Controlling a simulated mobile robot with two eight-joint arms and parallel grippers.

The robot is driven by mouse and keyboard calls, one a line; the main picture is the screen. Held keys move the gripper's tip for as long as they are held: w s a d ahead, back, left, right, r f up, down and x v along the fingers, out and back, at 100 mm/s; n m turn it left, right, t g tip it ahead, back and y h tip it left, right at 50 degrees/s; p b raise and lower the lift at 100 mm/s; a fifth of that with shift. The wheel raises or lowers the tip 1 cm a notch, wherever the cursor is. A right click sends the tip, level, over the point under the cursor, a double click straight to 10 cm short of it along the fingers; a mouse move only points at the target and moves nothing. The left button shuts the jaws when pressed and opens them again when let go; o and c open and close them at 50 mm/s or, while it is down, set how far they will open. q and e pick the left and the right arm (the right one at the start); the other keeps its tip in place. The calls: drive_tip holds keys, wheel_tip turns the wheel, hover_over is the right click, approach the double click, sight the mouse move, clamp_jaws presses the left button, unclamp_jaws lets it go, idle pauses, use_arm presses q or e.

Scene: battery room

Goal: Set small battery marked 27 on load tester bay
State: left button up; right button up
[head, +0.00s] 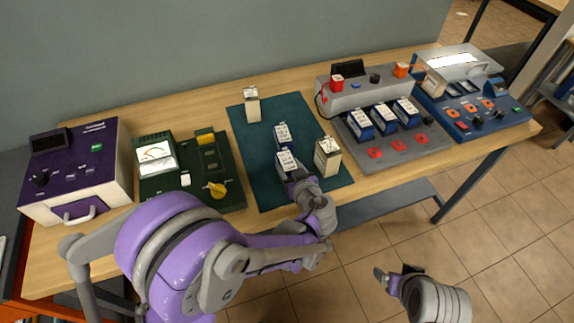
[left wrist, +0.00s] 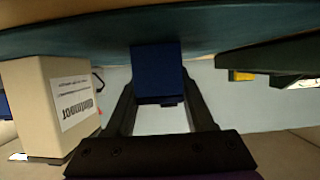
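My left gripper (head: 292,176) reaches over the teal mat to a small blue battery with a white top label (head: 286,161). In the left wrist view the fingers (left wrist: 160,100) are at both sides of this blue battery (left wrist: 158,70), with no clear gap. Another small blue battery (head: 283,136) stands just behind it on the mat. The number 27 is not readable on either. A green unit with a needle gauge and yellow knob (head: 222,167), likely the load tester, stands left of the mat. My right gripper (head: 395,274) is open and empty, away from the table.
A beige battery (head: 327,157) stands close right of the held one; another (head: 252,104) is at the mat's back. A grey charger (head: 411,147) holds three blue batteries. A blue unit (head: 480,118) and purple unit (head: 85,170) stand at the ends. Mat (head: 260,180) front-left is clear.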

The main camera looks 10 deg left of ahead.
use_arm(q)
clamp_jaws()
drive_tip(key=shift+r, duration=0.1)
